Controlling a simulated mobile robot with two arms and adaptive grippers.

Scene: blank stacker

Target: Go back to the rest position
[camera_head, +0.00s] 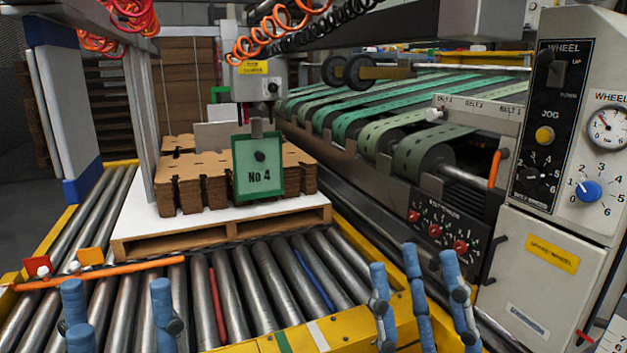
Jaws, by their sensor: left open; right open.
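My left gripper (118,300) is at the bottom left, its blue fingers spread apart with nothing between them. It shows in front of the near rollers. My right gripper (413,265) is at the bottom right of centre, in front of the yellow conveyor frame. Its blue fingers point up and stand apart, with nothing seen held in them. The palms and wrists of both grippers are cut off by the bottom edge.
A wooden pallet (225,237) with stacked brown cardboard blanks (190,180) stands on the roller conveyor (255,285). A green "No 4" sign (258,165) hangs before the stack. A control panel (570,130) stands close on the right. An orange bar (110,272) crosses the rollers at left.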

